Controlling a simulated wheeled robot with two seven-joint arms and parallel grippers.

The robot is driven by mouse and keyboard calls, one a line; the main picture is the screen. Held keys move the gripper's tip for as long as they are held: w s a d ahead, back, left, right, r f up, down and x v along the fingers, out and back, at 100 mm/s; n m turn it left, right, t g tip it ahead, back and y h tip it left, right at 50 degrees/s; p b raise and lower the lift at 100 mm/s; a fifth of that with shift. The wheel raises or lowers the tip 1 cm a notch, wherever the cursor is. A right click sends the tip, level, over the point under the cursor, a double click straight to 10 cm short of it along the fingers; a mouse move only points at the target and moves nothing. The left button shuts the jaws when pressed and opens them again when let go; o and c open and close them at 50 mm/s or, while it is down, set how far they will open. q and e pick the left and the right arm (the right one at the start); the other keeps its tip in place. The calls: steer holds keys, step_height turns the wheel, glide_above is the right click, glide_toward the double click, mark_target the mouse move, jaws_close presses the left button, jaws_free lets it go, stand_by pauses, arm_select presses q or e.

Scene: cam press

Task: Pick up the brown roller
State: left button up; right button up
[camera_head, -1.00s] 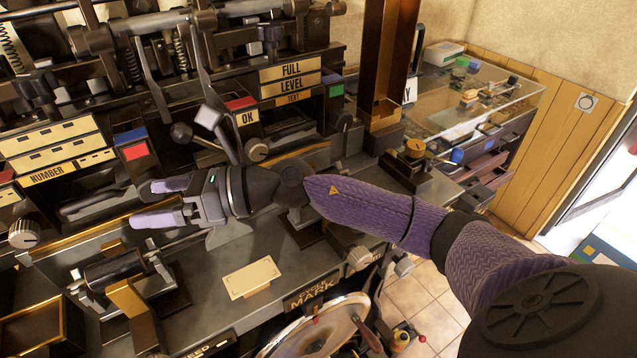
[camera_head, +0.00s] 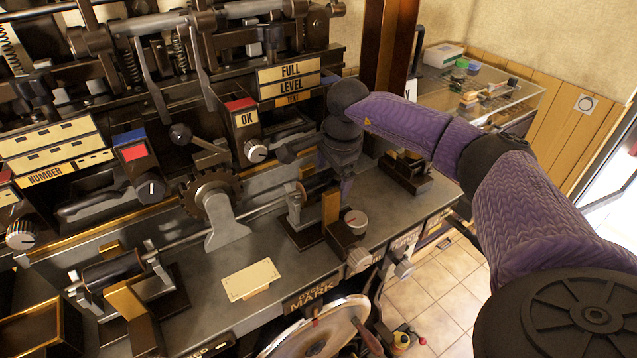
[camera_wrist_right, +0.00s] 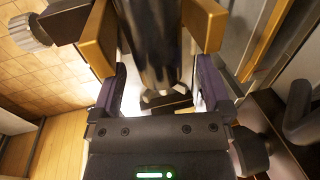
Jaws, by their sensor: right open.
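A dark cylinder, likely a roller (camera_wrist_right: 148,40), lies between brass plates in the right wrist view. It is too dark there to tell whether it is brown. My right gripper (camera_wrist_right: 163,70) is open, with one purple finger on each side of the cylinder's near end; contact is not clear. In the head view my right gripper (camera_head: 340,188) points down at the brass-plated stand on the right of the bench, and arm and gripper hide most of what sits there. Another dark roller (camera_head: 113,270) lies in a brass-sided stand at the left. My left gripper is not in view.
A toothed wheel (camera_head: 212,195) on a long shaft stands left of my gripper. A cream card (camera_head: 250,280) lies on the bench. A knob (camera_head: 355,222) sits close to the right of the gripper. A glass case (camera_head: 480,95) stands behind at right.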

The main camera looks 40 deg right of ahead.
steer(key=shift+f, duration=0.4)
jaws_close()
steer(key=shift+w, duration=0.1)
